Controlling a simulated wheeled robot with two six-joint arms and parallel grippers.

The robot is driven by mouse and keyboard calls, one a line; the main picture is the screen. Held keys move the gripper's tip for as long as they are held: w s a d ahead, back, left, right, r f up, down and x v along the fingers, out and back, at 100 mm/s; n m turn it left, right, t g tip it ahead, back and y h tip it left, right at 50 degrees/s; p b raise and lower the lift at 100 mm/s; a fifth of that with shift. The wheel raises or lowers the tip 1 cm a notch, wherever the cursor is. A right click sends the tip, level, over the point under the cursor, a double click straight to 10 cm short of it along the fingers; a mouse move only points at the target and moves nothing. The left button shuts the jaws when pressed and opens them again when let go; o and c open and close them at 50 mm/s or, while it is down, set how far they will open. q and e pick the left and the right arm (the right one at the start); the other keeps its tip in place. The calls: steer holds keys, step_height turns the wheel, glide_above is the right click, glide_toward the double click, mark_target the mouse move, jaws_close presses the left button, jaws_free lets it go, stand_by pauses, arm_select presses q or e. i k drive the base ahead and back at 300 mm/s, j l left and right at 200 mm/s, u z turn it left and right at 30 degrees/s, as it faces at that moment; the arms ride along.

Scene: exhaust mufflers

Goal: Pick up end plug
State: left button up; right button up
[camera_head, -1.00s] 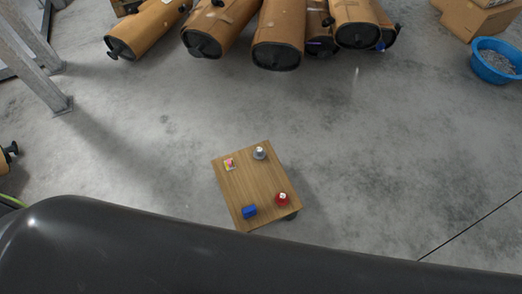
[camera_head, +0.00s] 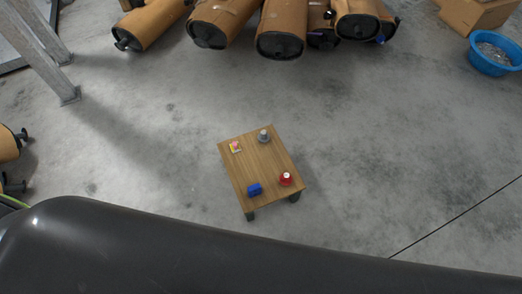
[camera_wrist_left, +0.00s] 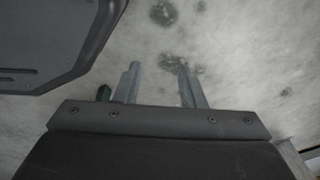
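A small wooden table (camera_head: 258,170) stands on the floor in the middle of the head view. On it are a grey piece with a round base (camera_head: 264,136) at the back right, a red round piece with a white top (camera_head: 286,178) at the front right, and a blue block (camera_head: 254,189) at the front left. I cannot tell which of these is the end plug. My left gripper (camera_wrist_left: 158,66) shows in the left wrist view, its two fingers apart with only floor between them. My right gripper is in neither view.
A small pink and yellow item (camera_head: 235,146) lies on the table's back left. Several brown mufflers (camera_head: 281,30) lie at the back. A blue tub (camera_head: 492,54) and a cardboard box (camera_head: 474,14) are at the right. Metal posts (camera_head: 36,48) stand at the left. The floor around the table is clear.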

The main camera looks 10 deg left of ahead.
mark_target(263, 135)
steer(key=k+z, duration=0.1)
steer(key=z, duration=0.25)
steer(key=k+z, duration=0.1)
steer(key=z, duration=0.25)
steer(key=k+l+z, duration=0.1)
steer(key=z, duration=0.25)
steer(key=j+z, duration=0.25)
steer(key=j, duration=0.6)
steer(key=j+z, duration=0.3)
steer(key=j, duration=0.6)
